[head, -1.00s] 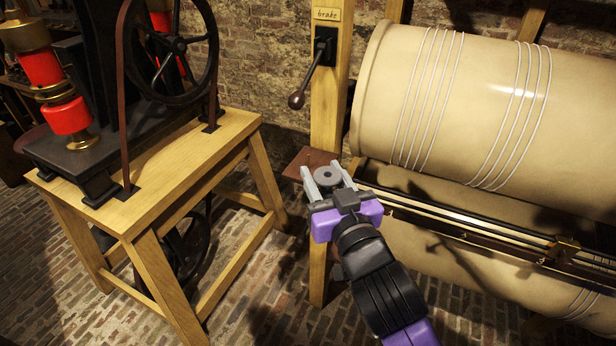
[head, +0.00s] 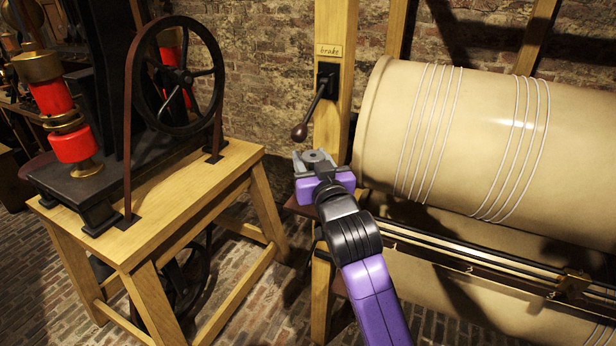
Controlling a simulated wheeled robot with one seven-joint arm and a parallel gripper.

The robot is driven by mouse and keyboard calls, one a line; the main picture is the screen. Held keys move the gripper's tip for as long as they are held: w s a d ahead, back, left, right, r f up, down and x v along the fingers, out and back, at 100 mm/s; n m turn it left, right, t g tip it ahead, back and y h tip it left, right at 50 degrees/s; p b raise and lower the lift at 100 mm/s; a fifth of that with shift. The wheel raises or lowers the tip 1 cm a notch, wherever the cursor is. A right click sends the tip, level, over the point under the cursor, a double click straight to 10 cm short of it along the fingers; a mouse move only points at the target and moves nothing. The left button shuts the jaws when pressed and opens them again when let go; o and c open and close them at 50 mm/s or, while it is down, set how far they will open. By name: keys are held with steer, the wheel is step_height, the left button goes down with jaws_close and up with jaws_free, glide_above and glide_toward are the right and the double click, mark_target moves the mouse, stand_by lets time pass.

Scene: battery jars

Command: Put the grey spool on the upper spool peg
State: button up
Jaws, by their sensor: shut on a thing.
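My gripper (head: 316,160) is shut on the grey spool (head: 315,155), a short round grey piece with a hole in its top. The spool sits between the fingers, its top facing up, just below the knob of the brake lever. My gripper and wrist hide part of it. I cannot make out the upper spool peg in this view.
The brake lever (head: 309,118) hangs from a wooden post (head: 335,60) close above the spool. A large cream drum (head: 480,130) wound with white cord lies to the right. On the left, a wooden table (head: 180,200) bears a black machine with a flywheel (head: 177,75).

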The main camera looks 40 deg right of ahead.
mark_target(308, 163)
steer(key=shift+x, duration=0.95)
step_height(308, 163, down, 2)
steer(key=shift+w+f, duration=0.1)
steer(key=shift+f, duration=2.45)
steer(key=o, duration=1.3)
steer(key=shift+d, duration=0.1)
